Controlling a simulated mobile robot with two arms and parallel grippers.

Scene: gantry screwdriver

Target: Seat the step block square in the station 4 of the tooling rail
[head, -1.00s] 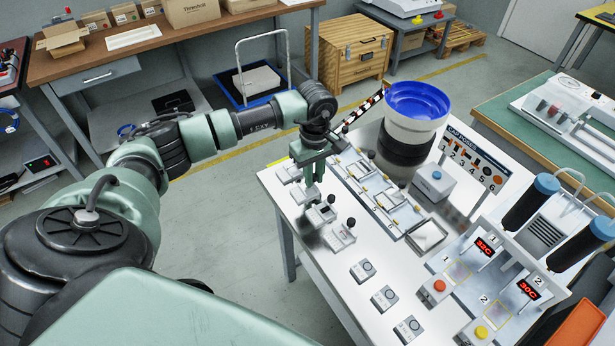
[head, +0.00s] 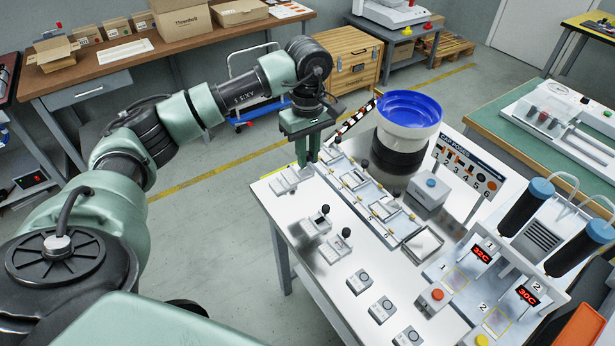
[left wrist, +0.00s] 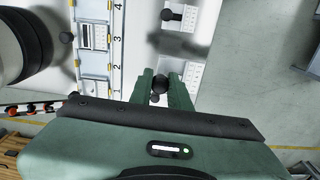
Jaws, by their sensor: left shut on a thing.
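My left gripper (head: 307,160) hangs above the far left corner of the white table, left of the tooling rail (head: 371,193). In the left wrist view the gripper (left wrist: 160,86) is shut around a black round knob (left wrist: 160,84). The body under that knob is mostly hidden, so I cannot confirm from its shape that it is the step block. The rail, numbered 1 to 4 in the left wrist view (left wrist: 117,54), lies left of the fingers. Around number 3 it holds a pale block (left wrist: 94,37); station 4 is at the upper picture edge. My right gripper is not in view.
Pale plates (head: 279,187) lie left of the rail. A blue-topped bowl feeder (head: 408,112) stands tall behind the rail.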

